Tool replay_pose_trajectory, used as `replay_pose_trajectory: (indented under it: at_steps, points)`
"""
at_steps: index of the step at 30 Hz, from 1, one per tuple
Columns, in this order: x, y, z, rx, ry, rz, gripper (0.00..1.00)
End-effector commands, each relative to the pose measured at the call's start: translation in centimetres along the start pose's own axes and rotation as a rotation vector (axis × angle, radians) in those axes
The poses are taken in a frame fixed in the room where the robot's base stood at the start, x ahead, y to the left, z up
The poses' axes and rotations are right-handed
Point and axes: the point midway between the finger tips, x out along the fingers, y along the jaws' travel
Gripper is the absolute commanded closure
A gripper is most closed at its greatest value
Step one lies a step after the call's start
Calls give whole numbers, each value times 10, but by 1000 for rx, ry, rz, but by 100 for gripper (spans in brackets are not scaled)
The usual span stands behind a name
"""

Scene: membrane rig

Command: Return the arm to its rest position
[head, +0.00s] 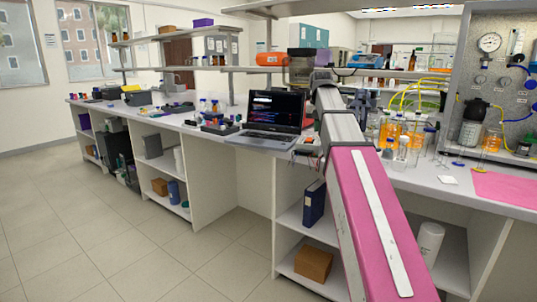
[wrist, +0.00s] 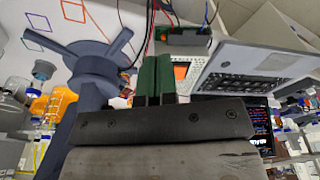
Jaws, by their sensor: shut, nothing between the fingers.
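My arm, pink and grey, reaches up across the right half of the head view over the lab bench (head: 510,208). My gripper (wrist: 153,72) shows in the wrist view as two green fingers beside each other on a dark bar. It is shut and holds nothing. In the head view the fingers are hidden or too small to make out. A dark blue-grey pronged stand (wrist: 95,62) is just left of the fingers in the wrist view; I cannot tell the gap between them.
An open laptop (head: 272,114) stands left of my arm and also shows in the wrist view (wrist: 258,65). Orange-filled glassware (head: 398,132), a gauge panel (head: 500,75) and a pink mat (head: 508,188) are to the right. Shelves (head: 400,73) run above the bench. The floor (head: 190,262) at left is clear.

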Motion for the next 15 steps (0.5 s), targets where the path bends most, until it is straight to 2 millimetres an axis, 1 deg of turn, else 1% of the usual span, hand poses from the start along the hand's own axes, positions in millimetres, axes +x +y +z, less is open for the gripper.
replay_pose_trajectory:
  at_steps: [8,15]
  points:
    - [26,0,6,-5,-7,0,100]
    - [61,1,14,-12,-17,0,100]
